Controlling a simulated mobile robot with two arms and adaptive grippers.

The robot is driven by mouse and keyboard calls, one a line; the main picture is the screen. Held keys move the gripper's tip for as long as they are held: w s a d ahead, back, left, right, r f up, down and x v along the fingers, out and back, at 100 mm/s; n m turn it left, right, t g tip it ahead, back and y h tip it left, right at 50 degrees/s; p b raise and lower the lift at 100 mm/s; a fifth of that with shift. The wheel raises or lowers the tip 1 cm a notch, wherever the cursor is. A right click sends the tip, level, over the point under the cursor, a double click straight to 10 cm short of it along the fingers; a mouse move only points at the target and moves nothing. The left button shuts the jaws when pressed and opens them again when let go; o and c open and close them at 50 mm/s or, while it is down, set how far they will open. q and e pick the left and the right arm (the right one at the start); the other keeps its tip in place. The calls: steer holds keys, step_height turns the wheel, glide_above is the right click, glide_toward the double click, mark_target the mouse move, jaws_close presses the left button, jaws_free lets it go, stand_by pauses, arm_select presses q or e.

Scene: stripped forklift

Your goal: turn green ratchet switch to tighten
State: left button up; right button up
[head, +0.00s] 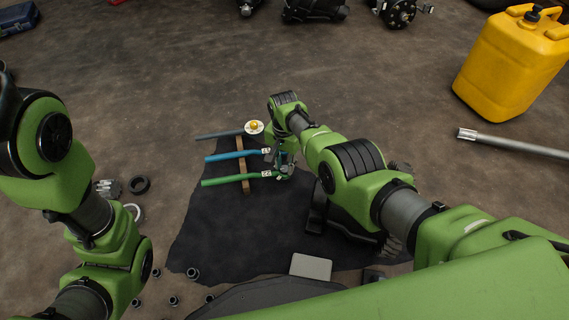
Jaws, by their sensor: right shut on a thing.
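A green ratchet (232,180) lies on a dark mat (215,225), its handle pointing left and its head at the right. A blue ratchet (228,155) lies just behind it, and a grey ratchet (220,134) with a round white and yellow head lies farthest back. My right gripper (281,168) reaches down at the head end of the green ratchet and is shut there. The fingertips are small and partly hidden by the wrist, and the switch itself cannot be made out. My left arm is at the left edge; its gripper is not visible.
A wooden strip (241,146) lies across under the ratchet handles. A yellow jerrycan (512,62) and a metal pipe (515,145) are at the right. Open floor lies behind the mat.

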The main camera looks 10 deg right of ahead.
mark_target(284, 169)
steer(key=m, duration=0.4)
steer(key=shift+m, duration=2.2)
steer(key=o, duration=1.1)
steer(key=shift+r, duration=0.45)
step_height(284, 169, up, 11)
